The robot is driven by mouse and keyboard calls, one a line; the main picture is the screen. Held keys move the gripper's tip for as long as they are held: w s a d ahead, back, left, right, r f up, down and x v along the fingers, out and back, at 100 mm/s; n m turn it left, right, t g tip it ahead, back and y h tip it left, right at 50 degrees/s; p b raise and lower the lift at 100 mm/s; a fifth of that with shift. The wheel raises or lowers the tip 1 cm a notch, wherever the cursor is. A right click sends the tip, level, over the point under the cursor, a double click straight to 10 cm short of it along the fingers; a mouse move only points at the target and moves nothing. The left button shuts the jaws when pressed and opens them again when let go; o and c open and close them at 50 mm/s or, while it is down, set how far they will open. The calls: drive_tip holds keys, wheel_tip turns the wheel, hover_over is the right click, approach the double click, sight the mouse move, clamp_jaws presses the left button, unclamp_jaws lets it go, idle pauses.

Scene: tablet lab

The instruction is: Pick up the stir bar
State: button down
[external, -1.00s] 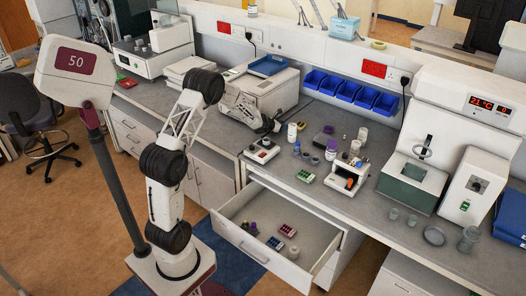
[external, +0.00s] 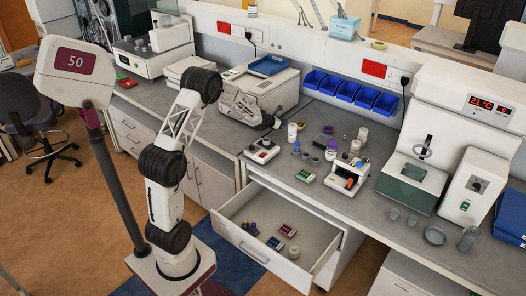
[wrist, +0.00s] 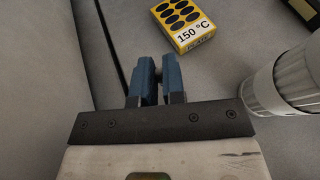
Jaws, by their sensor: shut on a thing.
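My gripper (wrist: 158,78) has two blue fingers, closed close together in the wrist view. A small grey bit, which I take to be the stir bar (wrist: 158,74), shows between the fingertips; most of it is hidden by them. In the external view my gripper (external: 277,122) is over the back of the bench, left of the white bottles. The stir bar cannot be made out there.
A yellow block marked 150 °C (wrist: 184,24) lies ahead of the fingers. A white bottle (wrist: 283,88) stands close on the right. Blue bins (external: 350,93) line the back wall. An open drawer (external: 310,232) sticks out below the bench.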

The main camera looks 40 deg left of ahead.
wheel_tip(320, 180, up, 8)
drive_tip(key=shift+f, duration=0.15)
